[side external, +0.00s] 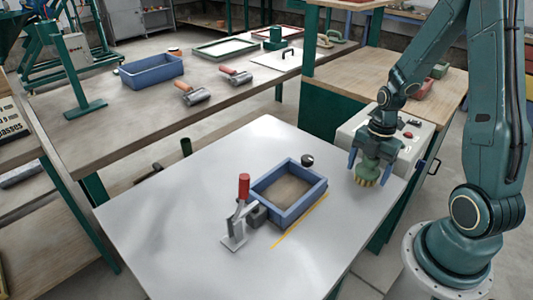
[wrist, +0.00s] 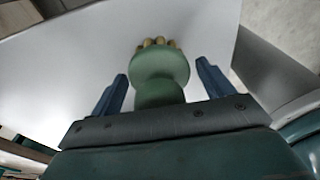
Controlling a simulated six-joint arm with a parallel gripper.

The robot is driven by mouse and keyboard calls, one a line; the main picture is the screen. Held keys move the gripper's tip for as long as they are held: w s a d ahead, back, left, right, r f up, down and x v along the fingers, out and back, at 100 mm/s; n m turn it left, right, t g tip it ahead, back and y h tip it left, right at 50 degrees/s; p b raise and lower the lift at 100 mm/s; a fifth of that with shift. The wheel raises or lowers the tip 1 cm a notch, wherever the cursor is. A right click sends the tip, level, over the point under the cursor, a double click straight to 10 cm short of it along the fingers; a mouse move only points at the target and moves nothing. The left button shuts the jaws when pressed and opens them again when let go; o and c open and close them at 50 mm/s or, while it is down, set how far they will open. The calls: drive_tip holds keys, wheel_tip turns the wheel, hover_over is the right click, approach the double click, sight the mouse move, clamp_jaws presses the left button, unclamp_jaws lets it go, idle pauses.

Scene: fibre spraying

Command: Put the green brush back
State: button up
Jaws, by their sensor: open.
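The green brush (side external: 369,168) stands upright, bristles down, near the right corner of the white table (side external: 190,215). In the wrist view the brush (wrist: 160,72) sits between the two blue fingers, its tan bristles at the far end. My gripper (side external: 368,162) is over the brush with a finger on either side; it also shows in the wrist view (wrist: 162,74). The jaws are open, with a visible gap between each finger and the brush. The brush's top is partly hidden by my gripper in the side view.
A blue-rimmed frame (side external: 316,201) lies mid-table beside a red-handled toggle clamp (side external: 243,190). A small dark round item (side external: 307,160) is behind the frame. A yellow line (side external: 300,222) runs along its front. A grey-white box (side external: 350,128) stands behind the brush. The table's left part is clear.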

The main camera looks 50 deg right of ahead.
drive_tip(key=shift+r, duration=0.1)
drive_tip(key=shift+d+r, duration=0.25)
drive_tip(key=shift+r, duration=1.75)
drive_tip(key=shift+d+r, duration=0.25)
drive_tip(key=shift+r, duration=1.75)
drive_tip(key=shift+d+r, duration=0.25)
drive_tip(key=shift+r, duration=1.75)
drive_tip(key=shift+a, duration=0.1)
drive_tip(key=shift+a+r+m, duration=0.3)
drive_tip(key=shift+a+r, duration=0.05)
drive_tip(key=shift+r, duration=0.05)
drive_tip(key=s+a+r+m+t, duration=0.2)
drive_tip(key=s+a+r+m, duration=0.1)
drive_tip(key=a+r+m, duration=0.2)
drive_tip(key=s+a+r+m+t+h, duration=0.1)
drive_tip(key=s+a+r+m+t, duration=0.2)
drive_tip(key=a+r+m, duration=0.3)
drive_tip(key=shift+s+a+m+t, duration=0.3)
drive_tip(key=shift+s+a+m, duration=0.25)
drive_tip(key=shift+a+m, duration=2.15)
drive_tip(key=shift+d+m, duration=0.5)
